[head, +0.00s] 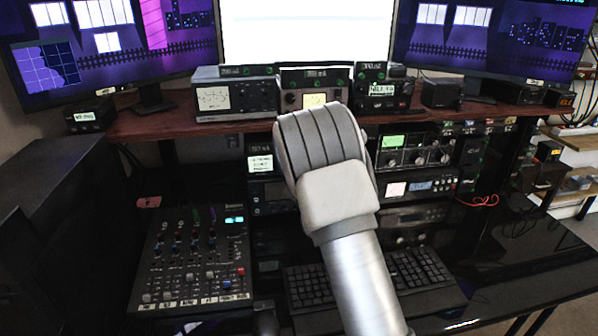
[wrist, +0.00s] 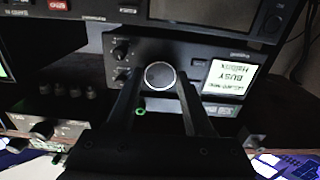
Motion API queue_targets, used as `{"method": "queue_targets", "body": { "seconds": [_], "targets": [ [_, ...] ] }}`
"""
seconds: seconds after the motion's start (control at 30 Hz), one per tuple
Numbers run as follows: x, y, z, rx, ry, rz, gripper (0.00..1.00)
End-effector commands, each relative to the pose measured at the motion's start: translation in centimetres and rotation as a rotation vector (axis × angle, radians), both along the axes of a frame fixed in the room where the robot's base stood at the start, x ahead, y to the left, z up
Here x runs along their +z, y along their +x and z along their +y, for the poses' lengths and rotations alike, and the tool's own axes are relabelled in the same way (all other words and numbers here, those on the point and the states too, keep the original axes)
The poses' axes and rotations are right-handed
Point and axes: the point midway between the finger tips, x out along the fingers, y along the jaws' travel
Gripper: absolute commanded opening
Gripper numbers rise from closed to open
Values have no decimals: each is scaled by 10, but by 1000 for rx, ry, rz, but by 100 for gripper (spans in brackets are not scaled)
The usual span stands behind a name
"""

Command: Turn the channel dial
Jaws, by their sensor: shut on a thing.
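My gripper (wrist: 160,84) is shut on this dial, one finger at each side. The unit's lit display (wrist: 233,79) is beside the dial, its text upside down and reading BUSY. No label naming the dial is legible. In the head view, my arm covers the gripper and the dial.
Smaller knobs (wrist: 121,49) sit close to the dial on the same unit. In the head view, a mixer (head: 195,258) and a keyboard (head: 425,280) lie on the desk below. Radio units (head: 235,100) line the shelf above, under several monitors.

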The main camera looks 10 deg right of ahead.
Motion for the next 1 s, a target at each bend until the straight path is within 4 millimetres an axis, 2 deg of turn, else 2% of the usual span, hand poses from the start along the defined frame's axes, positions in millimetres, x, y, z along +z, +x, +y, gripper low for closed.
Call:
{"method": "queue_targets", "body": {
  "seconds": [0.3,0.33,0.5,0.83,1.0],
  "targets": [
    [0,0,0,0,2,0,0],
    [0,0,0,0,2,0,54],
    [0,0,0,0,1,0,82],
    [0,-2,0,0,1,0,82],
    [1,-17,0,0,2,1,82]
  ]
}}
